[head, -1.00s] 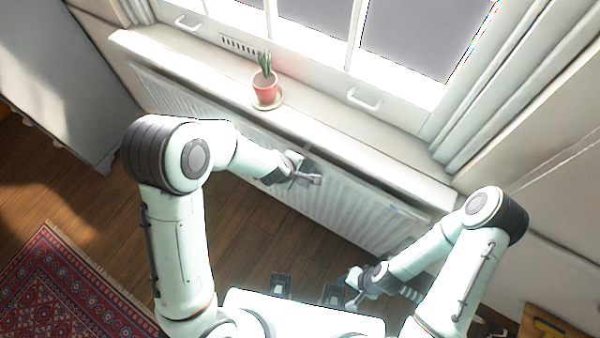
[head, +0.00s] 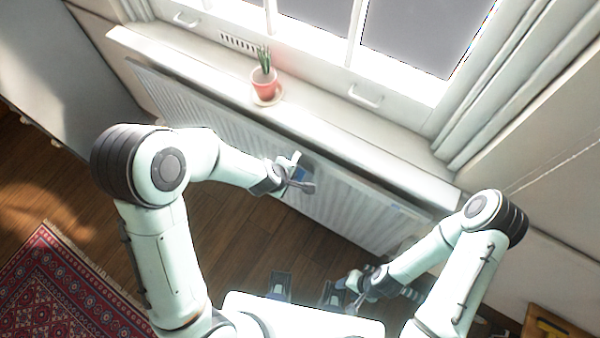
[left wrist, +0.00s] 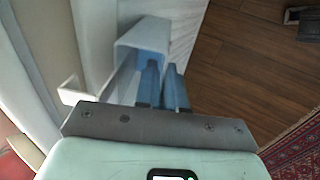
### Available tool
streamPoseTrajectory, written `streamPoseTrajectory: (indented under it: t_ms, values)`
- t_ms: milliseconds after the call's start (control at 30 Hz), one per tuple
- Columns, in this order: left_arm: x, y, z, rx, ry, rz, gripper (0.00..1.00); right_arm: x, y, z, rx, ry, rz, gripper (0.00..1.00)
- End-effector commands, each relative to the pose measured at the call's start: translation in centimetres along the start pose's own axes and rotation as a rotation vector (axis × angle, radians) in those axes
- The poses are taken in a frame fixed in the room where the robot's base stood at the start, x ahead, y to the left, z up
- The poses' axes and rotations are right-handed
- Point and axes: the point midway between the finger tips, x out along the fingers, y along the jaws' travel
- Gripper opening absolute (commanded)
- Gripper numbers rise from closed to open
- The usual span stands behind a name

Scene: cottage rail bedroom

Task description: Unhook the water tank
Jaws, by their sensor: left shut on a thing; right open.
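The water tank (left wrist: 145,38) is a narrow pale white-blue box, seen in the left wrist view at the fingertips. A thin white hook (left wrist: 72,92) sticks out to its left, near the sill side. My left gripper (left wrist: 163,82) is shut on the tank's wall. In the head view, my left gripper (head: 302,186) is in front of the radiator's upper part, and a small white piece of the tank (head: 291,160) shows above it. Most of the tank is hidden there by the gripper. My right gripper (head: 350,290) is open and empty, low in front of the radiator's right end.
The white radiator (head: 345,205) runs under the window sill (head: 330,135). A potted plant (head: 264,82) stands on the sill on a saucer. The wooden floor (head: 225,250) is clear between radiator and red patterned rug (head: 60,290). A grey cabinet side (head: 60,80) stands at left.

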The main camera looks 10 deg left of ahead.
Motion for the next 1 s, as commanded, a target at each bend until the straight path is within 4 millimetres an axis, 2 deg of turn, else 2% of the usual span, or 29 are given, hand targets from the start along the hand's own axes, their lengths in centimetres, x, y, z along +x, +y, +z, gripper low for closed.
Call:
streamPoseTrajectory:
  t_ms: [600, 1000]
  values:
    - [-1.4, -2.7, 0.0, 0.0, 0.0, 0.001, 0.0, 1.2, 0.5, 0.2, 0.002, -0.005, 0.002, 0.5]
    - [-1.7, -3.1, 0.0, 0.0, 0.0, -0.001, 0.0, 1.3, 0.6, 0.2, 0.002, -0.005, 0.002, 0.5]
